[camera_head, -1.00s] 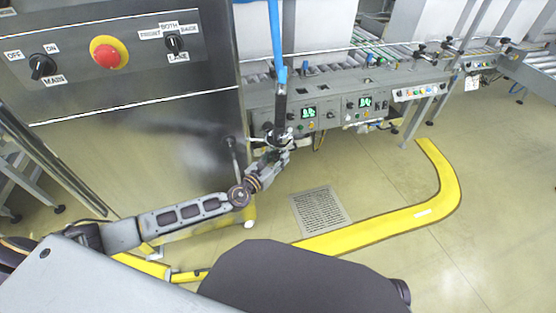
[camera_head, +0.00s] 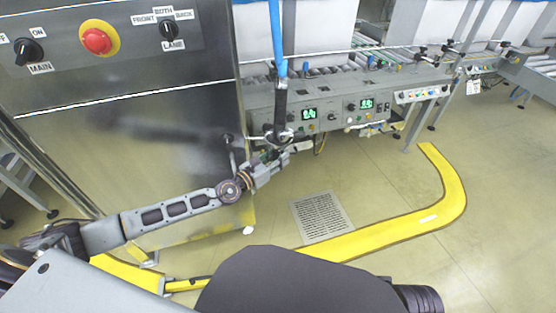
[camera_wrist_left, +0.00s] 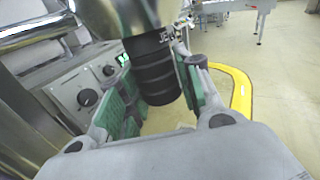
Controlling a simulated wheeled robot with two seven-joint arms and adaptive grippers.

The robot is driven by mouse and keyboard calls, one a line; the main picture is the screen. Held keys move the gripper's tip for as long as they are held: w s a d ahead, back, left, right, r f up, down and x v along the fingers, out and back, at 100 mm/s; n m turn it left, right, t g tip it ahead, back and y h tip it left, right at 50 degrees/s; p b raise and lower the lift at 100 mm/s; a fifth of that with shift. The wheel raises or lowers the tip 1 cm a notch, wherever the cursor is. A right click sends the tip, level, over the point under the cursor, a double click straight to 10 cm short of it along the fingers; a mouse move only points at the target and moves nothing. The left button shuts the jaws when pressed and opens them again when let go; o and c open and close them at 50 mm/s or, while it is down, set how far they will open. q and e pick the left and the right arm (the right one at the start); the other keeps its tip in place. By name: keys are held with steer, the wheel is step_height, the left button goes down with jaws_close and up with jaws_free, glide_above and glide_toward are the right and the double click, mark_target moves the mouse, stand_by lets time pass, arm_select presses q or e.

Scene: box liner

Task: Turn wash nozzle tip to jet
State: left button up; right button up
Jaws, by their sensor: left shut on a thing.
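The wash nozzle (camera_head: 281,102) hangs upright, dark, at the lower end of a blue hose (camera_head: 277,35) in front of the conveyor. Its black ribbed tip (camera_wrist_left: 158,75) fills the middle of the left wrist view, with the partly visible white letters "JE" on its collar. My left gripper (camera_wrist_left: 160,98) is shut on the tip, its green-padded fingers on either side. The same gripper shows small at the nozzle's lower end in the head view (camera_head: 278,148). The right gripper is not in view.
A steel cabinet with a red stop button (camera_head: 97,41) and a lane knob (camera_head: 169,30) stands left of the nozzle. The conveyor's control panel (camera_head: 340,110) is close behind. A floor grate (camera_head: 321,217) and yellow floor strip (camera_head: 400,225) lie on open floor.

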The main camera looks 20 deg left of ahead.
mark_target(274, 159)
arm_select(q)
steer(key=shift+r, duration=0.1)
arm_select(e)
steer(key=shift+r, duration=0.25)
arm_select(q)
steer(key=o, duration=1.1)
steer(key=shift+c, duration=0.2)
steer(key=shift+s+a, duration=0.1)
steer(key=shift+s, duration=0.05)
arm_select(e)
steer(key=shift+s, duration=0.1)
arm_select(q)
steer(key=shift+s+a, duration=0.35)
steer(key=shift+s, duration=0.3)
steer(key=shift+v, duration=2.85)
